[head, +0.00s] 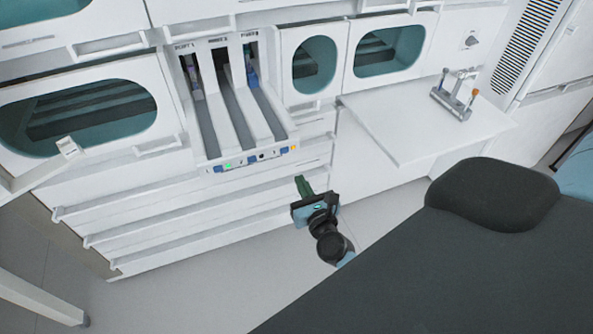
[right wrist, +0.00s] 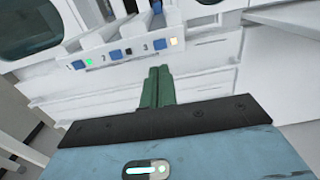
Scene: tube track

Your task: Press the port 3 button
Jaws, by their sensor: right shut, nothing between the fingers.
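The tube track (head: 240,120) is a white unit with three sloping lanes and a front panel. In the right wrist view the shut fingers (right wrist: 157,75) point up toward the panel. My left gripper is not in view.
Port 1's button (head: 219,168) has a green light beside it; port 2's button (head: 251,159) has a dark one. A blue tube (head: 252,78) stands high in the third lane. A white shelf (head: 420,125) holding a small rack (head: 454,100) is at right. White rails (head: 180,220) run below the panel.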

